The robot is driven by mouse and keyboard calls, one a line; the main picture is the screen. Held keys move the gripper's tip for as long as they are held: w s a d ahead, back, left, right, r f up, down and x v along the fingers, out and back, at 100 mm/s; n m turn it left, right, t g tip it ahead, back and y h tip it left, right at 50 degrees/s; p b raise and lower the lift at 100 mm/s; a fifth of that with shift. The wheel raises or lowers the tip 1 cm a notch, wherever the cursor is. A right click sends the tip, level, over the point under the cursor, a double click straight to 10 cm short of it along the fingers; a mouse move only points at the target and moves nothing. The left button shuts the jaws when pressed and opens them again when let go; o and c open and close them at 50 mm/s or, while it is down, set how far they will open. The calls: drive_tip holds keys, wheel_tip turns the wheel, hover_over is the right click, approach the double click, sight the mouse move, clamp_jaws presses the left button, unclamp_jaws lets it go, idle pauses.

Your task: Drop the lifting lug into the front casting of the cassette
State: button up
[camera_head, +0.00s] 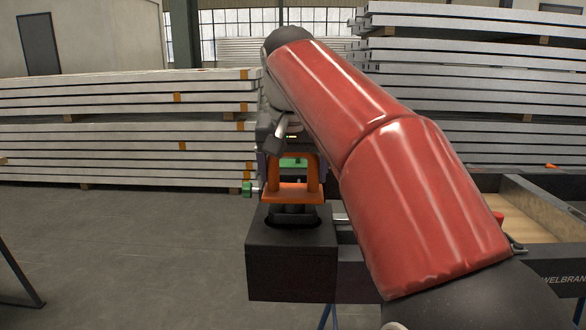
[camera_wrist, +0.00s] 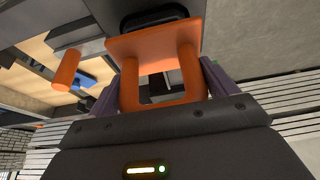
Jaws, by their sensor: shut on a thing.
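The lifting lug (camera_head: 293,193) is orange, with an upright loop on a flat plate and a dark foot (camera_head: 293,215) below. My gripper (camera_head: 292,160) is shut on the loop, with a purple finger on each side; the lug also shows in the wrist view (camera_wrist: 157,48), held between the fingers (camera_wrist: 160,88). The front casting (camera_head: 291,262) is a black block directly below the lug, with an opening in its top. The foot is at this opening. I cannot tell whether it is just above or partly inside. The lug looks roughly upright.
A dark frame with wooden flooring (camera_head: 535,207) extends to the right of the casting. An orange peg (camera_wrist: 67,70) stands beside the lug in the wrist view. Stacks of pale panels (camera_head: 120,150) stand behind. The grey floor (camera_head: 130,250) at left is mostly clear.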

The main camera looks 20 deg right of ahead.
sight(293, 191)
drive_tip(key=shift+f+b, duration=2.1)
drive_tip(key=shift+f, duration=0.6)
idle(2.0)
